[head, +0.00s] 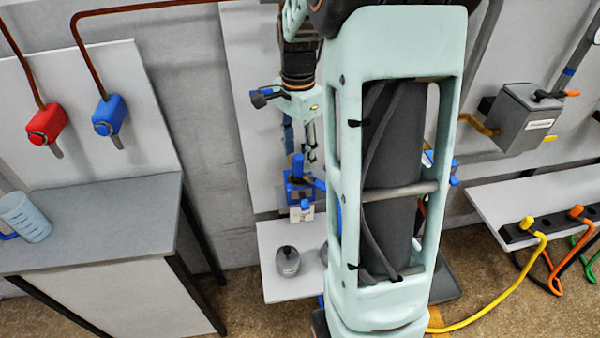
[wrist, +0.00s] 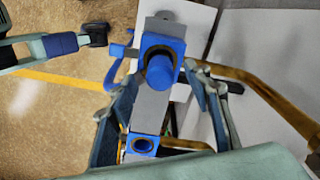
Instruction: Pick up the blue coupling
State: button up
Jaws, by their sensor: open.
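The blue coupling (wrist: 165,48) shows in the wrist view as a blue body with a round, hollow upright end. It sits on a grey bar, between and just beyond the fingers of my gripper (wrist: 164,80). The fingers are spread apart, with nothing visibly clamped. In the head view, my gripper (head: 299,151) points down over the upright blue part (head: 297,166) on its blue mount. Whether the fingers touch it, I cannot tell. My arm hides part of the area to the right.
A brass-coloured pipe (wrist: 268,92) runs close to the right finger. A smaller blue socket (wrist: 143,145) lies nearer in the wrist view. A dark grey container (head: 288,262) stands on the white shelf (head: 283,235) below. Red (head: 47,124) and blue (head: 109,115) valves are on the left.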

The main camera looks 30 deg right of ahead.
aim_at(306, 177)
jog(key=shift+f, duration=1.4)
jog(key=shift+c, duration=0.5)
grip_shut()
